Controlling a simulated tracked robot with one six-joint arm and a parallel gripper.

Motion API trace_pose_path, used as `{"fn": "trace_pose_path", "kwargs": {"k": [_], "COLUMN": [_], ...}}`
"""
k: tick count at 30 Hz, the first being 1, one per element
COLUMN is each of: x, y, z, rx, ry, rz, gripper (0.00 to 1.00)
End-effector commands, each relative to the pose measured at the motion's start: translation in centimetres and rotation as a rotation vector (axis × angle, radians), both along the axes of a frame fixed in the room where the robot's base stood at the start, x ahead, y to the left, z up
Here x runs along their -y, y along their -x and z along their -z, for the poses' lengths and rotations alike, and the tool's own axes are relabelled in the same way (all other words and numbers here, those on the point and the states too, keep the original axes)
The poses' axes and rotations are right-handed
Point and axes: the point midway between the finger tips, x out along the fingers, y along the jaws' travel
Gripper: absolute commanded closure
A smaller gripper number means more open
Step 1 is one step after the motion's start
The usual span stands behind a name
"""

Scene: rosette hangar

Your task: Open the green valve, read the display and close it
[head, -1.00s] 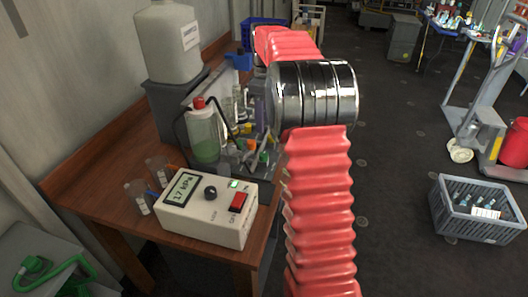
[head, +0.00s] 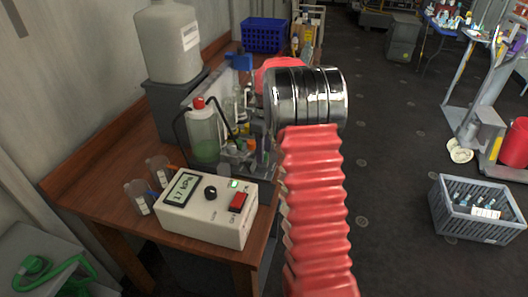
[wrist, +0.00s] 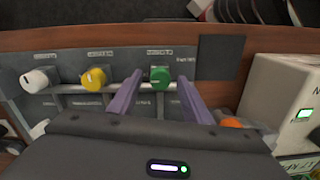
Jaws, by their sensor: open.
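In the wrist view the green valve (wrist: 160,78) is a round knob on a grey panel, at the right end of a row. My gripper (wrist: 160,84) is open, with its two purple fingers on either side of the green knob. Whether a finger touches the knob I cannot tell. In the head view the display (head: 183,188) on a white box reads 17 kPa. My red-sleeved arm hides the gripper and valve there.
A yellow knob (wrist: 95,78) and a white knob (wrist: 38,80) sit left of the green one. An orange thing (wrist: 231,123) and the white box (wrist: 285,100) lie right of the fingers. A green-filled bottle (head: 203,135) stands on the wooden bench (head: 105,205).

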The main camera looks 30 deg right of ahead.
Motion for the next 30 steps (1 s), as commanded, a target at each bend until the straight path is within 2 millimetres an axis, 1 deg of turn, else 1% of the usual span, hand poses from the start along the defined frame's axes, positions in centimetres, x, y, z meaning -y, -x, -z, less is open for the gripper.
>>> {"fn": "trace_pose_path", "kwargs": {"k": [4, 12, 30], "x": [-0.03, -0.02, 0.0], "y": [0.01, 0.0, 0.0], "z": [0.72, 0.79, 0.76], "rx": [0.0, 0.001, 0.001], "ry": [0.0, 0.001, 0.001], "rz": [0.0, 0.0, 0.0], "gripper": [0.55, 0.55, 0.96]}}
